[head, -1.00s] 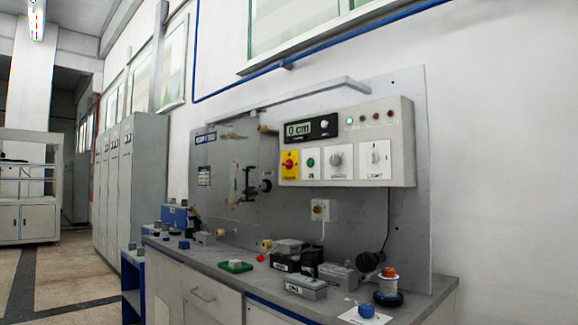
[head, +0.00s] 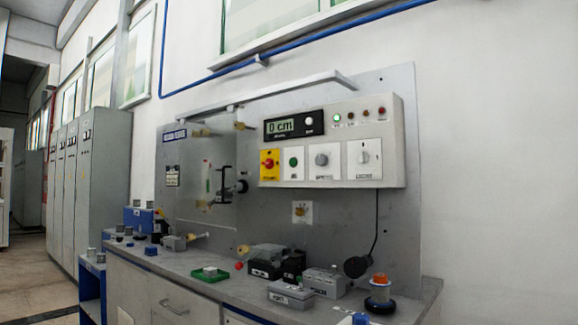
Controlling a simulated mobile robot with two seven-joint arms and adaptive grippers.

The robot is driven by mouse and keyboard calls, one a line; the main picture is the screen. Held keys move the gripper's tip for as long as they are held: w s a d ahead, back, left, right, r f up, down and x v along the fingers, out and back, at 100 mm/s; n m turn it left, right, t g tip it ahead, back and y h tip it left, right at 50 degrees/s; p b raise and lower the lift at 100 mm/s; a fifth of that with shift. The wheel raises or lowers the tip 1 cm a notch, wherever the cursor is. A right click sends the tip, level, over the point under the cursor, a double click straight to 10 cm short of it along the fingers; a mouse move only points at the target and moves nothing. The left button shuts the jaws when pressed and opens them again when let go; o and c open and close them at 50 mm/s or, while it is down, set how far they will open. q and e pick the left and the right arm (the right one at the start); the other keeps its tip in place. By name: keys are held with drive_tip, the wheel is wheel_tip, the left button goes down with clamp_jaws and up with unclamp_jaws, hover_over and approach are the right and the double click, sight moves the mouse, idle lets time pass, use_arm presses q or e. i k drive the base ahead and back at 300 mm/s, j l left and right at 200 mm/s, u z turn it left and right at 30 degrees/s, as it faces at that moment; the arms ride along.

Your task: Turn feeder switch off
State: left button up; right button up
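A grey control box (head: 397,145) hangs on a backboard above a workbench. It carries a display (head: 294,126) reading "0 cm" and several small lamps. Below are a red rotary switch on a yellow plate (head: 269,164), a green button (head: 293,162), a grey knob (head: 322,160) and a white switch (head: 364,158) at the right, its handle roughly upright. A smaller white plate (head: 302,212) with a yellowish part sits below the box. The labels are too small to read, so I cannot tell which is the feeder switch. Neither gripper is in view.
Grey cabinets (head: 105,180) line the wall; floor at left is clear.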

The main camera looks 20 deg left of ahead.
sight(269, 164)
drive_tip(key=j+z, duration=0.4)
drive_tip(key=j, duration=1.85)
drive_tip(key=i+z, duration=0.05)
